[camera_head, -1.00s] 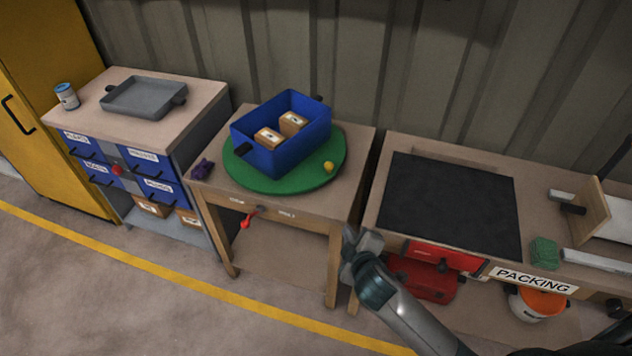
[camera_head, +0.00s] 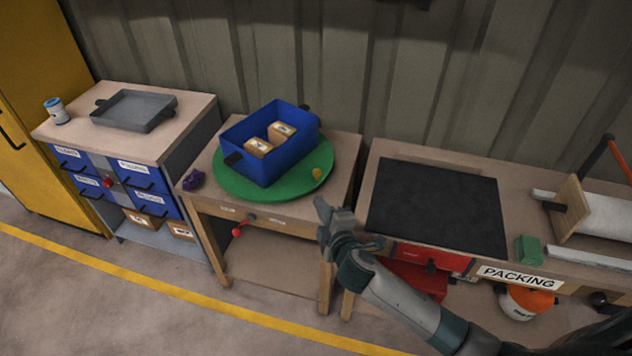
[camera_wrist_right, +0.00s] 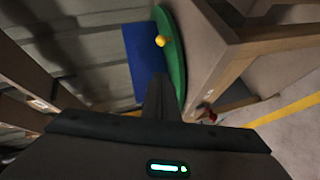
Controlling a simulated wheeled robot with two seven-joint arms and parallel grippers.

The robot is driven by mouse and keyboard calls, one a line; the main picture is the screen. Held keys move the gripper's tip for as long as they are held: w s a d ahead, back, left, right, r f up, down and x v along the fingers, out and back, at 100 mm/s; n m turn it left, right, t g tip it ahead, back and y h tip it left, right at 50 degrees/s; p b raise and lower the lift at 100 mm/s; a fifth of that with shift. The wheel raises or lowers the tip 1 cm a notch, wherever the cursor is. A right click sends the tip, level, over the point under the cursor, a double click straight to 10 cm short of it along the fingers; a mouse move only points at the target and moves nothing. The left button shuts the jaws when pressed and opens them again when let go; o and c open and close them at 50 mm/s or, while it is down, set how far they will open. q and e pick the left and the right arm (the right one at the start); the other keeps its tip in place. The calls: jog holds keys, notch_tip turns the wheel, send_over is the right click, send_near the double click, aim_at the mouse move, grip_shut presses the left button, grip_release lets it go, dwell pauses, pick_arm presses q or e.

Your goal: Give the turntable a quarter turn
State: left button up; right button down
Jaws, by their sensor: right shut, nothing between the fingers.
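The green round turntable (camera_head: 233,184) lies on a small wooden table and also shows in the right wrist view (camera_wrist_right: 177,75). A blue bin (camera_head: 291,154) with two small cardboard boxes (camera_head: 270,140) stands on it. A yellow knob (camera_head: 317,174) sits at the turntable's right front edge and also shows in the right wrist view (camera_wrist_right: 162,41). My right gripper (camera_head: 331,213) is shut and empty, in front of the table's right front corner, apart from the turntable and the knob. My left gripper is not in view.
A purple object (camera_head: 193,180) lies at the table's left edge. A red handle (camera_head: 238,231) sticks out below the tabletop. A packing bench (camera_head: 520,262) with a black mat (camera_head: 437,205) stands at the right. A drawer cabinet (camera_head: 190,120) with a grey tray (camera_head: 133,110) stands at the left.

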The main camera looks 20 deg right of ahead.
aim_at(317, 181)
jog(key=shift+w, duration=0.1)
